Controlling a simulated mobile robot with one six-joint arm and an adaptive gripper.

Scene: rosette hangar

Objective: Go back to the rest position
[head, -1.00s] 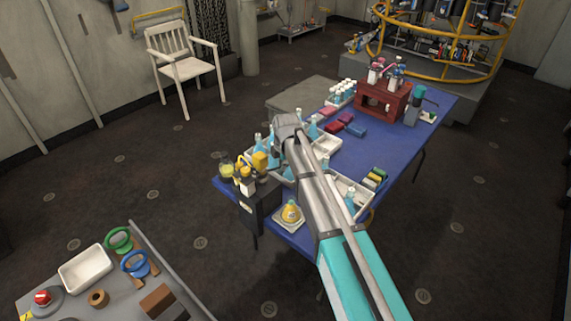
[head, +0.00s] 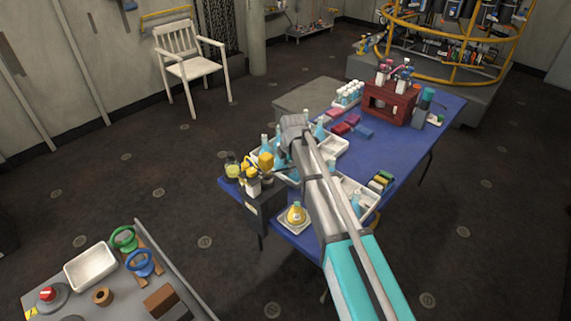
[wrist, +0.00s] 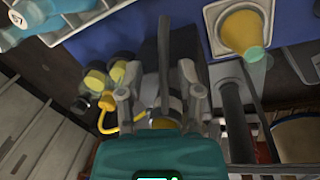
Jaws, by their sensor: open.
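My arm reaches from the bottom right of the head view over the blue table (head: 390,160). Its wrist (head: 295,124) hangs above the near left end, by the white trays of blue bottles. The arm hides the fingers there. In the wrist view my gripper (wrist: 163,95) has its two fingers spread apart and is open. A yellow and white item (wrist: 163,122) shows between and beyond the fingers; I cannot tell whether they touch it. No rest position is marked.
A yellow flask (head: 295,214) sits on a small white tray at the near edge. A red rack (head: 391,104) stands at the far end. A grey bench (head: 125,285) with a white bin is at lower left. A white chair (head: 188,68) stands behind on open floor.

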